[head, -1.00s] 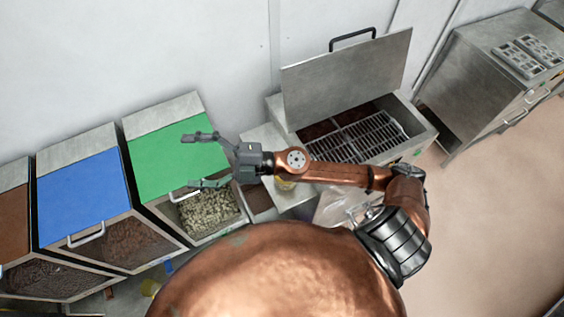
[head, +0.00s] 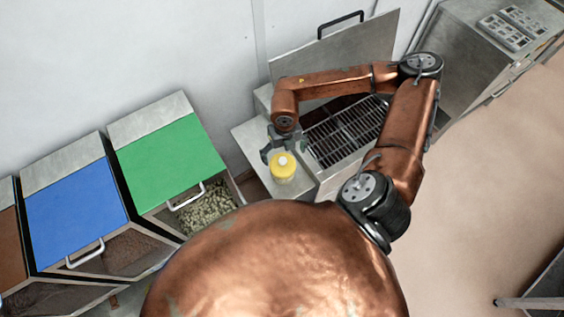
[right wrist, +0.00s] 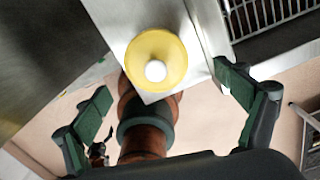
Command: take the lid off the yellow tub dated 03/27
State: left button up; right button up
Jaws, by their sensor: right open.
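A yellow tub (head: 283,168) with a yellow lid and a round white knob stands on a grey metal ledge left of the open grill-like unit. It also shows from above in the right wrist view (right wrist: 157,60), upright, with its knob in the centre. No date is readable on it. My right gripper (head: 281,146) is open and points down beside and above the tub. In the right wrist view its two fingers (right wrist: 163,80) are spread wide on either side, apart from the tub, with nothing between them held. My left gripper is not in view.
An open metal unit (head: 345,130) with a dark rack and raised lid stands right of the tub. Bins with green (head: 172,163) and blue (head: 75,205) lids stand to the left. A metal cabinet (head: 490,60) is at the far right, with open floor before it.

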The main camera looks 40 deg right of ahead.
aim_at(283, 161)
jog(key=f, duration=0.2)
jog(key=f+p, duration=0.1)
jog(key=f, duration=0.2)
jog(key=shift+w+a, duration=0.1)
jog(key=shift+a, duration=0.1)
jog(key=shift+c, duration=0.5)
jog(key=shift+r, duration=0.1)
jog(key=c, duration=1)
jog(key=shift+c, duration=0.3)
jog(key=shift+s, duration=0.25)
jog(key=shift+c, duration=0.7)
